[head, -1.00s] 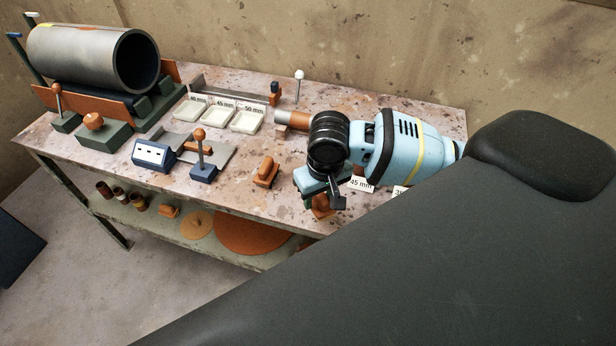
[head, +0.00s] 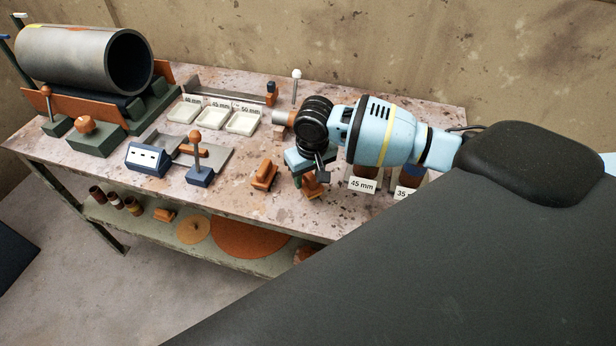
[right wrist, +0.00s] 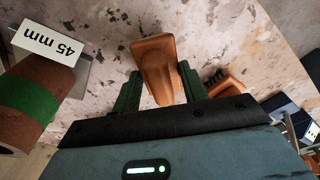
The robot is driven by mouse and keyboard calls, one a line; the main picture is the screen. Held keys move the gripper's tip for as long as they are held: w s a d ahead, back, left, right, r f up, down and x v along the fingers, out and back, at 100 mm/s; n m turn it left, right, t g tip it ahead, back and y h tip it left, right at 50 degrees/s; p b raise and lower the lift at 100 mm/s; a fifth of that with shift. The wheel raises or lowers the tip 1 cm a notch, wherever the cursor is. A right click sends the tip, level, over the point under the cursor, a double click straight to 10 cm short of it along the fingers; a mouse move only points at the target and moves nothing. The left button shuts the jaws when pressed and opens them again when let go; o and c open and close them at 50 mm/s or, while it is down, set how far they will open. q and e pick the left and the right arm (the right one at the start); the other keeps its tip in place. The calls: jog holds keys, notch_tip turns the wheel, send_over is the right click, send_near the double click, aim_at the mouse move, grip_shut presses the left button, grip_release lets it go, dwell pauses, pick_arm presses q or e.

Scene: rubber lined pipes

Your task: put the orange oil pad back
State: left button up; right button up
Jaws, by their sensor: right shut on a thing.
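My right gripper (head: 312,180) hangs over the front part of the workbench (head: 232,195), to the right of a second orange block. It is shut on the orange oil pad (head: 314,187), a block with a raised grip. In the right wrist view the orange oil pad (right wrist: 157,68) sits between the two green fingers (right wrist: 158,92). The head view does not show clearly whether the pad touches the bench. The other orange block (head: 264,174) stands just left of the gripper; an orange piece also shows there in the right wrist view (right wrist: 228,88). My left gripper is not in view.
Brown cylinders (head: 410,175) with 45 mm and 35 mm labels stand right of the gripper. A blue post stand (head: 200,175), a white-fronted blue box (head: 148,158), labelled trays (head: 242,123) and a large grey pipe (head: 85,60) are to the left. A lower shelf (head: 180,228) holds orange discs.

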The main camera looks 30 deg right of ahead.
aim_at(312, 178)
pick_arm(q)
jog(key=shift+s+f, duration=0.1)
pick_arm(e)
jog(key=shift+f, duration=0.45)
jog(key=shift+f, duration=0.1)
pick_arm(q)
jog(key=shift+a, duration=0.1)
pick_arm(e)
jog(key=o, duration=1)
jog(key=shift+o, duration=0.2)
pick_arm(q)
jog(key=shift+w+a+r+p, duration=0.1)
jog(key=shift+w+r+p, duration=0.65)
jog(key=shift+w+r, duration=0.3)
pick_arm(e)
notch_tip(312, 178, up, 12)
jog(key=s, duration=0.1)
jog(key=shift+s, duration=0.25)
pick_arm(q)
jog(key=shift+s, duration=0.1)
pick_arm(e)
jog(key=shift+a, duration=0.1)
